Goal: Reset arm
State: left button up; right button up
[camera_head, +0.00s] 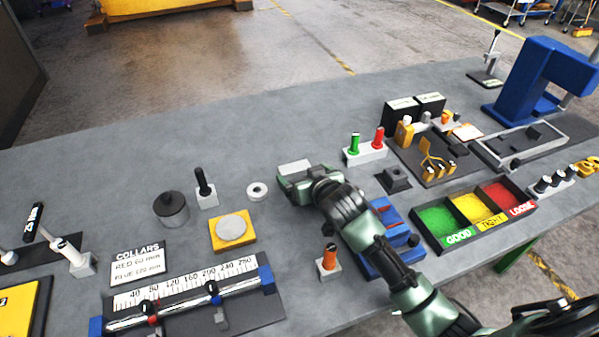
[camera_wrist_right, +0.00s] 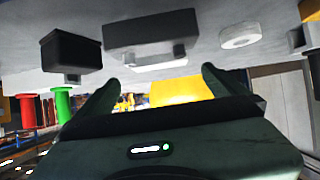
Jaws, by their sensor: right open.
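My right gripper (camera_head: 291,178) is above the middle of the grey bench (camera_head: 120,150), with its green and black arm coming in from the lower right. Its two fingers also show apart in the right wrist view (camera_wrist_right: 160,78), with nothing held between them. A grey block with a pale part (camera_wrist_right: 150,38) shows beyond the fingertips in the wrist view. In the head view a pale flat top (camera_head: 293,166) shows at the gripper's tip, and the gripper hides part of what is there. My left gripper is not in view.
A white ring (camera_head: 257,191), a yellow block with a grey disc (camera_head: 232,230) and a dark cylinder (camera_head: 171,208) stand left of the gripper. A blue fixture (camera_head: 392,240) lies beside my arm. Sorting trays (camera_head: 474,215) are on the right. The back left bench is clear.

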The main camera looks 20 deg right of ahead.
jog(key=shift+s+r, duration=0.35)
jog(key=shift+s, duration=0.25)
